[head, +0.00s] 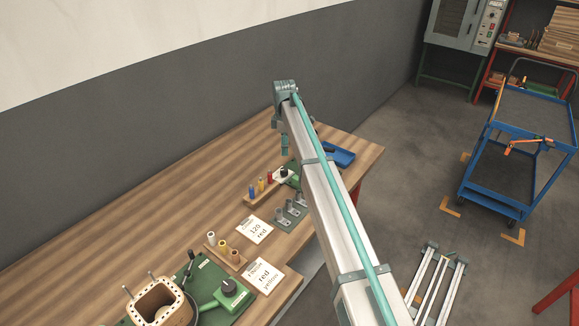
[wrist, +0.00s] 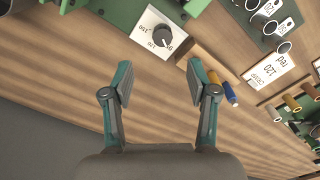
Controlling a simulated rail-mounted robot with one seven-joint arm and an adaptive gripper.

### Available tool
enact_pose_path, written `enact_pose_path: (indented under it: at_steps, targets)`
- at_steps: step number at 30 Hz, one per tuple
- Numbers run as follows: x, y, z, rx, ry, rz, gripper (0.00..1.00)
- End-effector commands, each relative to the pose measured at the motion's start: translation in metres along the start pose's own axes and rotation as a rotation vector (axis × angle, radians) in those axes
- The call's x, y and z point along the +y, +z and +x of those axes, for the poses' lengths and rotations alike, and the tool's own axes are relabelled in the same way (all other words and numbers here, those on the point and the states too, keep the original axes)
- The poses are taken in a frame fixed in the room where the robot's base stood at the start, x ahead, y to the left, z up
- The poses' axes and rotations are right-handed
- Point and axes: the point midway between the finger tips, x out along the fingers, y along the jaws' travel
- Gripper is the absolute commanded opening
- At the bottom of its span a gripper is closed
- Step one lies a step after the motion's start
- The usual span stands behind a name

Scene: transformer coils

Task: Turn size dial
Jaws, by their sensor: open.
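The size dial (wrist: 162,36) is a round dark knob on a white plate (wrist: 145,20) with numbers, of which 150 and 120 can be read. The plate is on a green machine at the top of the wrist view. In the head view the dial (head: 284,171) is small, near the far end of the bench. My gripper (wrist: 158,80) is open and empty, its two teal fingers apart. In the wrist view the dial appears beyond the fingertips, between them and not touched. In the head view part of my gripper (head: 284,145) shows above the dial.
A wooden rack (head: 261,187) with coloured spools stands close beside the dial. A second green machine (head: 205,290) is at the near end. The left of the bench (head: 130,225) is clear.

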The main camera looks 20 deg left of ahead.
Motion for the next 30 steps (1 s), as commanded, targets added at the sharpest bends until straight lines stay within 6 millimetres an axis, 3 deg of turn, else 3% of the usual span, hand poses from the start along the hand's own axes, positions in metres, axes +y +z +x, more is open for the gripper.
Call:
enact_pose_path:
  at_steps: [5,19,30]
  targets:
    - [-0.002,0.001,0.017,0.0,-0.003,-0.001,0.59]
    - [-0.001,0.001,0.09,0.0,-0.002,0.002,0.59]
    - [-0.001,0.001,0.104,0.0,0.0,0.003,0.59]
